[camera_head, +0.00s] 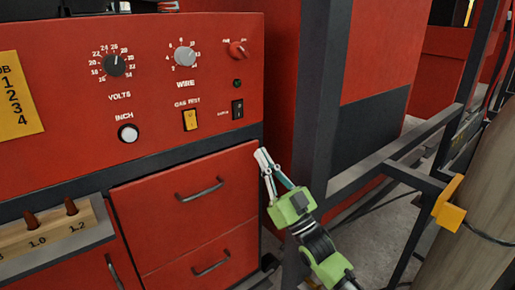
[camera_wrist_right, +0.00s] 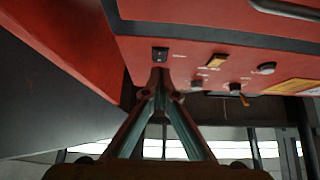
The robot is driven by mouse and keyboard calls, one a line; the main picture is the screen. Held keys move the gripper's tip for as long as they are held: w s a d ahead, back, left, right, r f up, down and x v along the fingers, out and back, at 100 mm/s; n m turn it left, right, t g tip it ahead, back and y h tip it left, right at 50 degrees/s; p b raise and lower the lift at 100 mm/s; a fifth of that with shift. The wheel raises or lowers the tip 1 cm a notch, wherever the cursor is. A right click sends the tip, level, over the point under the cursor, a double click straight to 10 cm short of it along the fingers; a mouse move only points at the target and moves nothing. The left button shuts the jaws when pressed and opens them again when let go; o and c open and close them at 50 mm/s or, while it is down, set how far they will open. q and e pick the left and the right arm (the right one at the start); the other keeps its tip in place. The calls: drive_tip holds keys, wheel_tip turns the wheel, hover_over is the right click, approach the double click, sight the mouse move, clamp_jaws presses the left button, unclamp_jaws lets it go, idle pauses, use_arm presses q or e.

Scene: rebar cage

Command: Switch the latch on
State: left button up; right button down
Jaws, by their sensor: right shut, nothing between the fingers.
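A black rocker switch (camera_head: 237,109) sits on the red control panel (camera_head: 150,60), low at its right edge. It also shows in the right wrist view (camera_wrist_right: 160,54), just beyond the fingertips. A yellow rocker switch (camera_head: 190,120) is to its left. No part is marked as a latch. My right gripper (camera_head: 262,153) is shut and empty, below and to the right of the black switch, apart from it in the head view. In the right wrist view its fingertips (camera_wrist_right: 160,76) meet just under that switch; contact cannot be told. My left gripper is not in view.
Red drawers (camera_head: 172,211) with dark handles lie below the panel. A dark upright post (camera_head: 316,90) stands right of the cabinet. A metal frame (camera_head: 400,165) and a wooden column (camera_head: 475,190) are farther right.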

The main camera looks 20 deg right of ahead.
drive_tip(key=v, duration=0.3)
drive_tip(key=shift+w, duration=0.1)
drive_tip(key=shift+f, duration=0.1)
